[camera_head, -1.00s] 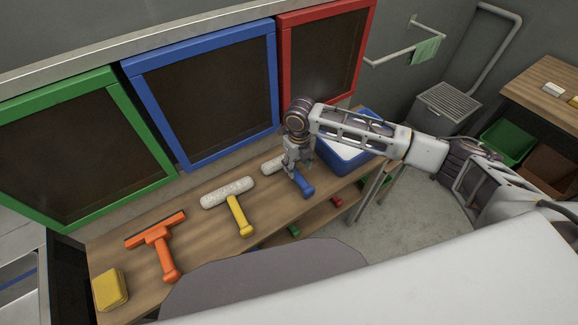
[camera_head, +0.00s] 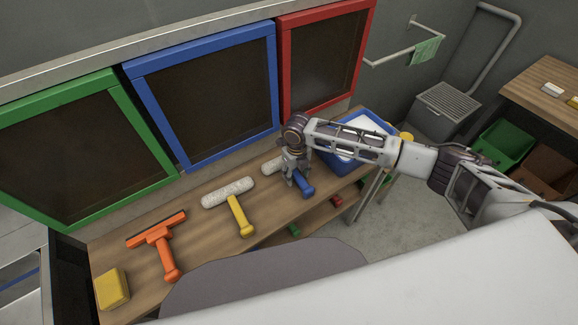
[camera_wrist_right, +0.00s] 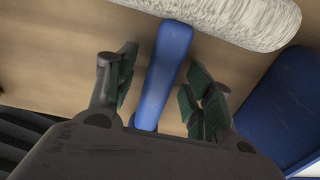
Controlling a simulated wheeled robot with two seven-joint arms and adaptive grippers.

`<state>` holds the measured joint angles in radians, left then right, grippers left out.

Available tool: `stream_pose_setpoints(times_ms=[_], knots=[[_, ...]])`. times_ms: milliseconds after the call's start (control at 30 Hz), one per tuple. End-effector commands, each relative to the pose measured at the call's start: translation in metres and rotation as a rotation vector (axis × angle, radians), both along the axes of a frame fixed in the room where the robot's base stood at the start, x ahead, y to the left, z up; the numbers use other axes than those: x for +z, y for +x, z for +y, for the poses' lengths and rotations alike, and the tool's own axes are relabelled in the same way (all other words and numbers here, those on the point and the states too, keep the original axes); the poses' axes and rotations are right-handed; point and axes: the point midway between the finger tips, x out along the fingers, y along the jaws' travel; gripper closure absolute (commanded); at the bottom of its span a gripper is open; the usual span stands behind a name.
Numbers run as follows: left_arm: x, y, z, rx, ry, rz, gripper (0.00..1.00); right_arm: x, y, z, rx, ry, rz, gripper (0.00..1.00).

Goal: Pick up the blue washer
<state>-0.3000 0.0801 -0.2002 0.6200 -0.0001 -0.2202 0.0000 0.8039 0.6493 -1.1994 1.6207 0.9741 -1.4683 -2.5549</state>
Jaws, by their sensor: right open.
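The blue washer has a blue handle (camera_head: 304,184) and a white fluffy roller head (camera_head: 271,165). It lies on the wooden shelf, its handle toward the front edge. My right gripper (camera_head: 296,181) is over the handle, and its hand hides part of the washer. In the right wrist view the blue handle (camera_wrist_right: 165,70) runs between the two open fingers (camera_wrist_right: 160,90), with gaps on both sides. The white roller (camera_wrist_right: 235,15) lies across the top of that view. My left gripper is not in view.
A yellow-handled roller (camera_head: 238,212), an orange squeegee (camera_head: 160,249) and a yellow sponge (camera_head: 112,289) lie left on the shelf (camera_head: 205,243). A blue tub (camera_head: 343,166) stands close on the right. Green, blue and red framed panels (camera_head: 200,95) stand behind.

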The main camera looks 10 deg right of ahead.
Motion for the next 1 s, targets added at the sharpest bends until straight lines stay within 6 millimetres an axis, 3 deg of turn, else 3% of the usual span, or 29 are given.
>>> stream_pose_setpoints(times_ms=[400,800,1000], knots=[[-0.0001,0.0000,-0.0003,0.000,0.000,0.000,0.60,-0.0002,0.0000,-0.0002,0.000,0.000,0.000,0.48],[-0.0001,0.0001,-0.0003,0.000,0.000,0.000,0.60,-0.0001,0.0000,-0.0003,-0.001,0.000,0.000,0.97],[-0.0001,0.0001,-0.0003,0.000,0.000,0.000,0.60,0.0004,0.0003,-0.0003,-0.001,0.000,0.000,0.97]])
